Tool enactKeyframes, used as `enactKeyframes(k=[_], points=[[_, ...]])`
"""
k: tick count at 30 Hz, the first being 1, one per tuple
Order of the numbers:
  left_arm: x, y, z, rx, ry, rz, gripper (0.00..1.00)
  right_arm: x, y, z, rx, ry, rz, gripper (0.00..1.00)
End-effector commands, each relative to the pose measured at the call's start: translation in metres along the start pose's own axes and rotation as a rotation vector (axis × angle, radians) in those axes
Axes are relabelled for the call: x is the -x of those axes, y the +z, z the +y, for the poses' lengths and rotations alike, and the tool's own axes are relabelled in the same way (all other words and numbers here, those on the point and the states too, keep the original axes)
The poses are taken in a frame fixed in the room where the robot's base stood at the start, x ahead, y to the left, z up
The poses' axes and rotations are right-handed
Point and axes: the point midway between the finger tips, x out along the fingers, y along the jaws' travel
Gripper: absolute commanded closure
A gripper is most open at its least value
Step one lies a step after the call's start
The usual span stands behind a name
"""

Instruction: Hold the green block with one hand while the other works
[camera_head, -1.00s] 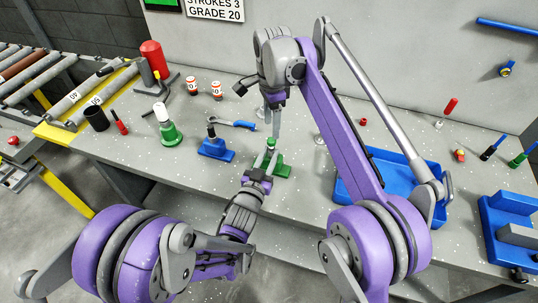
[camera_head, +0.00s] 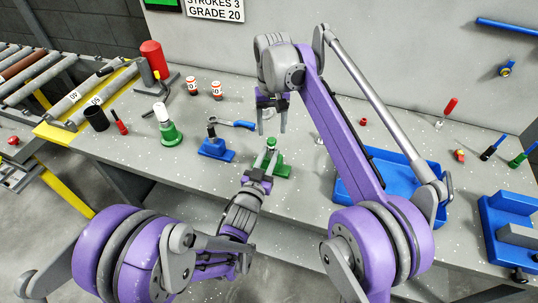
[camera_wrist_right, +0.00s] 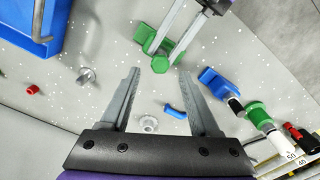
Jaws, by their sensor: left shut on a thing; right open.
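The green block (camera_head: 284,171) lies on the grey bench, with a green hexagonal piece (camera_wrist_right: 160,64) on top of it. My left gripper (camera_head: 266,160) is shut on the green block, its fingers reaching it from the front; they come in from the top of the right wrist view (camera_wrist_right: 184,38). My right gripper (camera_head: 272,132) is open and empty above and behind the block. In the right wrist view its fingers (camera_wrist_right: 160,72) are spread wide, and the hexagonal piece lies between the tip lines. Where the left fingers touch the block is partly hidden.
A blue block (camera_head: 215,149) with a dark-topped post stands left of the green block. A blue-handled tool (camera_head: 237,124) lies behind it. A green-based white-topped piece (camera_head: 168,132) stands further left. A blue tray (camera_head: 346,196) is to the right, partly behind my right arm.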

Motion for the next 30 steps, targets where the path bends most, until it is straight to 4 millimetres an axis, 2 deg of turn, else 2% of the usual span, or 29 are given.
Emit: enactKeyframes(k=[10,18,30], points=[[0.0,0.0,0.0,0.0,0.0,0.0,1.0,-0.005,0.0,0.0,0.471,0.0,0.0,0.38],[0.0,0.0,0.0,0.0,0.0,0.0,1.0,-0.036,0.0,0.0,0.457,0.0,0.0,0.38],[0.0,0.0,0.0,0.0,0.0,0.0,1.0,-0.044,0.0,0.0,0.456,0.0,0.0,0.38]])
